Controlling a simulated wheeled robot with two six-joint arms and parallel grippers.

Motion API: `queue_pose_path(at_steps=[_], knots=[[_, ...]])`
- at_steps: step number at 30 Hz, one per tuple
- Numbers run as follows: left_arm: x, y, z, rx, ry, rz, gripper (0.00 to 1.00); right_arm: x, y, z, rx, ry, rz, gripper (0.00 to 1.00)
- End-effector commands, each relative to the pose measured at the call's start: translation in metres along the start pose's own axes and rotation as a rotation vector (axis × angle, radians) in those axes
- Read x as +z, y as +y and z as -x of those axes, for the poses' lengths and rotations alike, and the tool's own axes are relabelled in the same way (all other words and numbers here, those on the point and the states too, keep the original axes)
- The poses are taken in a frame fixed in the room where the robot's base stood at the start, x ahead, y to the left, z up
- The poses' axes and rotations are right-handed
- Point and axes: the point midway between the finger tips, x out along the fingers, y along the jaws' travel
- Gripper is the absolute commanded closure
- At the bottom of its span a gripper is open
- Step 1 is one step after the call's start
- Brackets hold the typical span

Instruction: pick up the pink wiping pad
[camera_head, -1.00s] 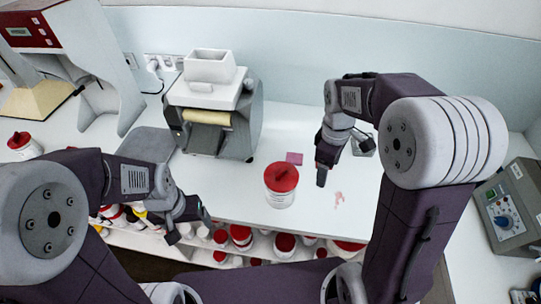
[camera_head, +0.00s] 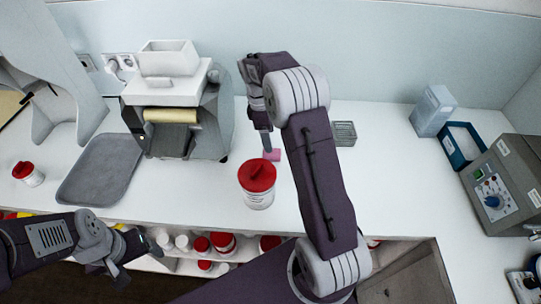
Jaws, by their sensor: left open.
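The pink wiping pad (camera_head: 275,155) lies flat on the white bench, just behind the red-lidded white tub. My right gripper (camera_head: 267,150) points down at the pad's left edge in the head view and covers part of it. Whether it touches the pad, and whether its jaws are apart, I cannot tell. My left gripper (camera_head: 138,262) is open and empty, low at the left in front of the bench edge, far from the pad.
The red-lidded tub (camera_head: 257,186) stands close in front of the pad. A mill (camera_head: 180,110) and a grey tray (camera_head: 102,168) are to the left. A small grey basket (camera_head: 344,133) sits right of my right arm.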

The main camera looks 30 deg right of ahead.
Motion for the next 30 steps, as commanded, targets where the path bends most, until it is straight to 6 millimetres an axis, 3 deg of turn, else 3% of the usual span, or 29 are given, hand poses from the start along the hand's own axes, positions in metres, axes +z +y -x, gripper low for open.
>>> queue_pose_path(at_steps=[3,9,16,24,25,30], knots=[[0.000,0.000,0.000,0.000,0.000,0.000,0.20,0.000,-0.001,-0.018,-0.002,-0.001,0.000,0.29],[0.000,0.000,0.001,0.000,0.000,0.000,0.20,0.000,-0.001,-0.027,-0.001,-0.001,0.000,0.29],[0.000,0.000,0.003,0.000,0.000,0.000,0.20,-0.002,-0.004,-0.067,-0.003,-0.001,0.000,0.29],[0.000,0.000,0.003,0.000,0.000,0.000,0.20,-0.002,-0.003,-0.074,0.001,0.001,-0.001,0.29],[0.000,0.000,0.003,0.000,0.000,0.000,0.20,-0.002,-0.003,-0.074,0.001,0.001,-0.001,0.32],[0.000,0.000,0.003,0.000,0.000,0.000,0.20,-0.002,-0.003,-0.074,0.001,0.001,0.000,0.79]])
